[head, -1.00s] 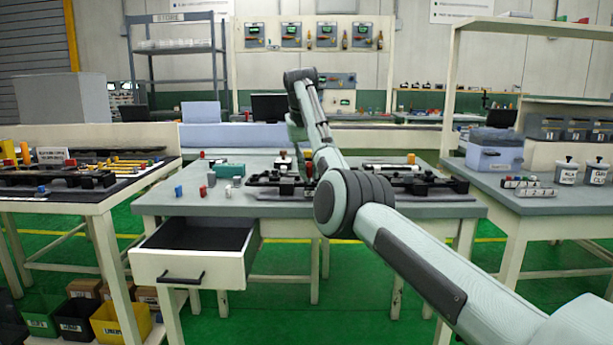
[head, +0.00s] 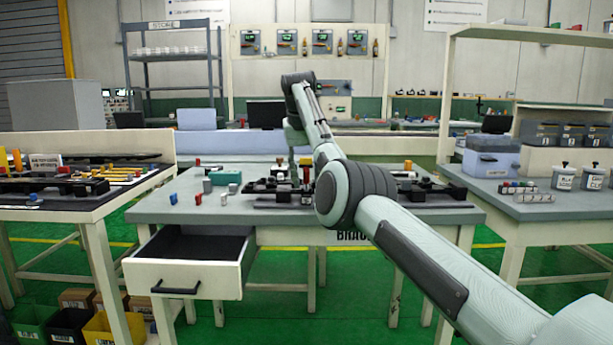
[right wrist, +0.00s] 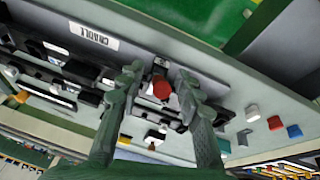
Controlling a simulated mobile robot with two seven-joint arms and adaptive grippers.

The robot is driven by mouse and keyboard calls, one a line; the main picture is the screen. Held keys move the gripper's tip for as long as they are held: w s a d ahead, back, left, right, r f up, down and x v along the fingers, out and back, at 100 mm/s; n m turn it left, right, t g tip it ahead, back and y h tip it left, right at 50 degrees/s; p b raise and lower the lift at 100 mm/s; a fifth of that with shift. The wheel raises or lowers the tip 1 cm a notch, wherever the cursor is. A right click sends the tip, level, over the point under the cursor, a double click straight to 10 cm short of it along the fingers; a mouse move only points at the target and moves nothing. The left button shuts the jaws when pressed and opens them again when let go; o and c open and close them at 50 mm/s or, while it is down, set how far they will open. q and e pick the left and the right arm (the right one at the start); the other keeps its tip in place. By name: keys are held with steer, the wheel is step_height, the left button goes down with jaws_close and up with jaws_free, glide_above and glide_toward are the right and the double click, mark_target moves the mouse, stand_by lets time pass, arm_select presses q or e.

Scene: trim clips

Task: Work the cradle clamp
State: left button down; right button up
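The cradle clamp fixture, a black assembly with bars and blocks (head: 268,192), lies on the middle grey table, partly hidden by my right arm. A white label reading CRADLE (right wrist: 93,36) shows on the table edge in the right wrist view. A red knob (right wrist: 161,88) stands among the black parts there. My right gripper (right wrist: 158,76) points down over the fixture with its two green fingers spread, one on each side of the knob in the picture. I cannot tell whether the fingers touch it. In the head view its fingertips are hard to make out. My left gripper is not in view.
An open, empty drawer (head: 190,254) juts from the table's front left. Small blue, red and white blocks and a teal block (head: 226,178) lie at the table's left. Side benches (head: 545,204) flank it.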

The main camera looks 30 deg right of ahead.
steer(key=shift+r, duration=0.1)
steer(key=v, duration=1.2)
steer(key=shift+f, duration=0.2)
